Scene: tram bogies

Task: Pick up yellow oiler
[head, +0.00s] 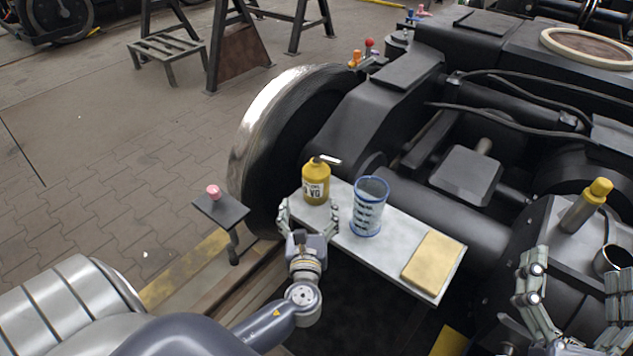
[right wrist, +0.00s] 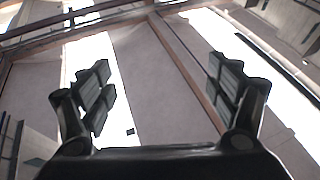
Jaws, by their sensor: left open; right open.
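The yellow oiler (head: 316,183) is a small yellow bottle with dark lettering and a spout pointing right. It stands upright at the left end of a light grey shelf (head: 385,253). My left gripper (head: 308,213) is open just in front of it, with one finger at either side near its base; I cannot tell whether they touch it. My right gripper (head: 570,290) is open at the right edge of the head view. The right wrist view shows its two fingers (right wrist: 165,95) spread apart with nothing between them.
A blue-rimmed clear container (head: 369,207) stands right of the oiler, close to my left gripper. A tan block (head: 433,262) lies at the shelf's right end. A large wheel (head: 265,130) rises behind. A yellow-capped grey cylinder (head: 585,207) stands above my right gripper.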

